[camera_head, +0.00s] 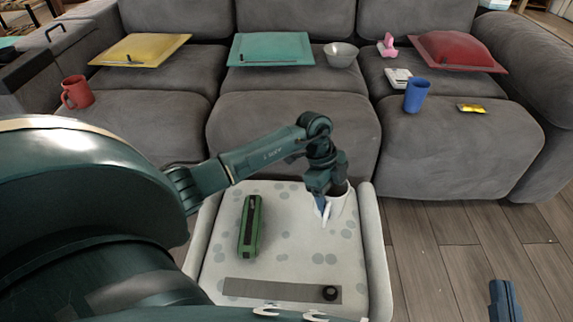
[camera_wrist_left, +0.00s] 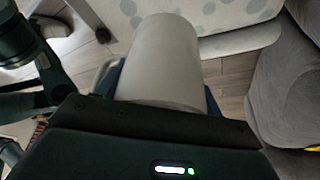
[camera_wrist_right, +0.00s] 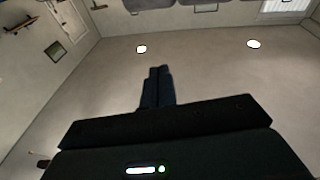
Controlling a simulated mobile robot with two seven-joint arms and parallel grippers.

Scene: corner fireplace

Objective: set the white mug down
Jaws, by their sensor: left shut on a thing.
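The white mug (camera_head: 341,205) is at the right side of a pale spotted surface (camera_head: 290,258) with raised sides, in the head view. My left gripper (camera_head: 325,207) is shut on the mug, with a blue finger against its side. In the left wrist view the mug (camera_wrist_left: 165,58) fills the space between the fingers, and the spotted surface (camera_wrist_left: 225,12) shows beyond it. I cannot tell whether the mug's base touches the surface. My right gripper (camera_head: 504,300) is at the lower right over the floor; in the right wrist view its fingers (camera_wrist_right: 157,88) are together and empty.
A green case (camera_head: 250,228) lies left of the mug, and a grey strip with a black knob (camera_head: 283,292) lies at the front. The surface between them is clear. The grey sofa (camera_head: 290,130) behind holds cushions, a red mug (camera_head: 77,93), a bowl (camera_head: 341,54) and a blue cup (camera_head: 416,95).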

